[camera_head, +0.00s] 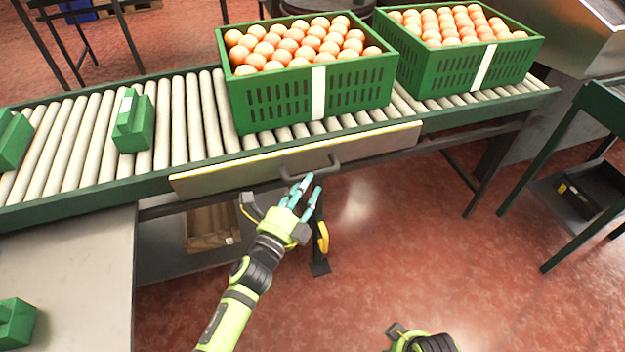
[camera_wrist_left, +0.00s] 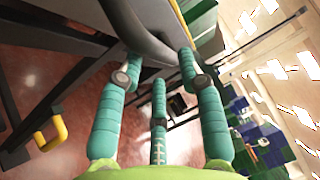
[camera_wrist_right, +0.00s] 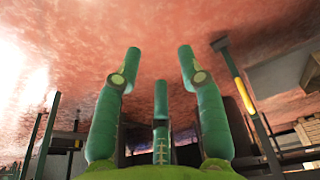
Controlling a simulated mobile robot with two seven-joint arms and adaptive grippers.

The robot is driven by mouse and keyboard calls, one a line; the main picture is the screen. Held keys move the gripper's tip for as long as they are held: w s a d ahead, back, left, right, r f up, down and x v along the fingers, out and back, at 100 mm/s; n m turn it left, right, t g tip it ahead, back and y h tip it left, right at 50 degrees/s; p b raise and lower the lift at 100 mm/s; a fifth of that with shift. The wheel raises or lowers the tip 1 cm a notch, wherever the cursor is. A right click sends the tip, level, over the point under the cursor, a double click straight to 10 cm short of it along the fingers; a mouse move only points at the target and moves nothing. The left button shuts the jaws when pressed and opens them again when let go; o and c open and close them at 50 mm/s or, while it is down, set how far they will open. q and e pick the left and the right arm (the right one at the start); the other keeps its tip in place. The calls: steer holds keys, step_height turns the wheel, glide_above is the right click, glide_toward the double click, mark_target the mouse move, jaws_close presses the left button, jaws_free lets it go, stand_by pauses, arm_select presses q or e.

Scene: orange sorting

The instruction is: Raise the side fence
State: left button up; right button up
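The side fence (camera_head: 225,178) is a long pale panel with a yellow edge, hanging low along the near side of the roller conveyor. Its dark bar handle (camera_head: 312,171) sticks out at the middle. My left gripper (camera_head: 303,188) is just below the handle, fingers spread and pointing up at it. In the left wrist view the grey curved handle (camera_wrist_left: 150,42) passes by the open fingertips (camera_wrist_left: 158,62); whether they touch it, I cannot tell. My right gripper (camera_wrist_right: 160,62) is open and empty over the red floor; in the head view only its wrist shows at the bottom edge.
Two green crates (camera_head: 350,97) (camera_head: 513,70) full of oranges stand on the conveyor rollers (camera_head: 190,115). Green blocks (camera_head: 133,124) sit on the left rollers. A metal table (camera_head: 70,270) is at lower left. A wooden box (camera_head: 208,228) is under the conveyor.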

mark_target(313, 172)
arm_select(q)
steer(key=shift+x, duration=2.1)
arm_select(e)
steer(key=shift+r, duration=0.9)
arm_select(q)
steer(key=shift+f, duration=0.1)
jaws_close()
arm_select(e)
steer(key=shift+w, duration=0.1)
arm_select(q)
step_height(313, 172, up, 6)
steer(key=p, duration=0.4)
steer(key=shift+p, duration=0.3)
steer(key=shift+r+p, duration=0.7)
steer(key=shift+r, duration=0.15)
arm_select(e)
step_height(313, 172, down, 12)
steer(key=s, duration=0.2)
steer(key=shift+s+d+r, duration=0.15)
steer(key=shift+d+r, duration=0.1)
steer(key=shift+d, duration=0.1)
arm_select(q)
steer(key=shift+w, duration=0.1)
jaws_free()
steer(key=shift+r, duration=0.1)
